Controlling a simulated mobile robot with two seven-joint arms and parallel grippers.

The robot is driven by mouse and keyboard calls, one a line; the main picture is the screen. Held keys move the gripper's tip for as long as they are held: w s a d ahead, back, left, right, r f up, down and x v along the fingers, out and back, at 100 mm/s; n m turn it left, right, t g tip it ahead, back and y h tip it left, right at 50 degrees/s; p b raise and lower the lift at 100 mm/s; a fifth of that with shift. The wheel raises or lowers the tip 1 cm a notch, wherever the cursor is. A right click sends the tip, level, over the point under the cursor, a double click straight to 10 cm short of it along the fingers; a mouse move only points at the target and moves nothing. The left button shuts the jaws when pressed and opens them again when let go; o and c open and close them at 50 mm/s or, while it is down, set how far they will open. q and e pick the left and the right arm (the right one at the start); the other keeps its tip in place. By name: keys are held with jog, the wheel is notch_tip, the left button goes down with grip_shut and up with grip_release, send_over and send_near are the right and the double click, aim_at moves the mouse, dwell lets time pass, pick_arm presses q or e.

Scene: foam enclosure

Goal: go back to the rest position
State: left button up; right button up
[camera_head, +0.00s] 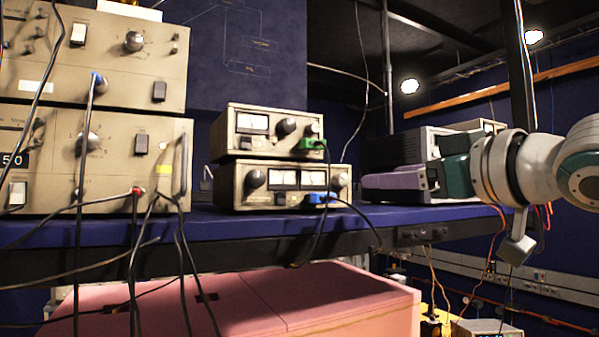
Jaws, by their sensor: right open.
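My right gripper (440,165) comes in from the right edge at the end of my white and teal arm. It is open, with its teal and dark parts pointing left. It overlaps the grey and purple devices at the right end of the bench in the picture. I cannot tell whether it touches them. Nothing shows held in it. My left gripper is not in view.
A blue bench (400,214) carries large beige instruments (110,110) on the left, two smaller stacked meters (268,130) and a purple device (395,186). Black cables hang over its front edge. A pink box (350,300) stands below. A dark post (521,100) rises behind my arm.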

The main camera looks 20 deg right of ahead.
dwell(0.5)
jog(key=s+a+f+g+p, duration=0.3)
jog(key=f+g+p, duration=0.1)
jog(key=f, duration=0.5)
jog(key=s+a+f+g+p, duration=0.2)
jog(key=s+f+g, duration=0.1)
jog(key=s, duration=0.5)
jog(key=s+a+f+m+g+h+p, duration=0.1)
jog(key=s+f+g, duration=0.3)
jog(key=s, duration=0.5)
jog(key=s+a+f+g+p, duration=0.3)
jog(key=s+f, duration=0.3)
jog(key=s, duration=0.2)
jog(key=shift+s+a+m+p, duration=0.3)
jog(key=shift+s+a+p, duration=0.05)
jog(key=shift+a+p, duration=0.25)
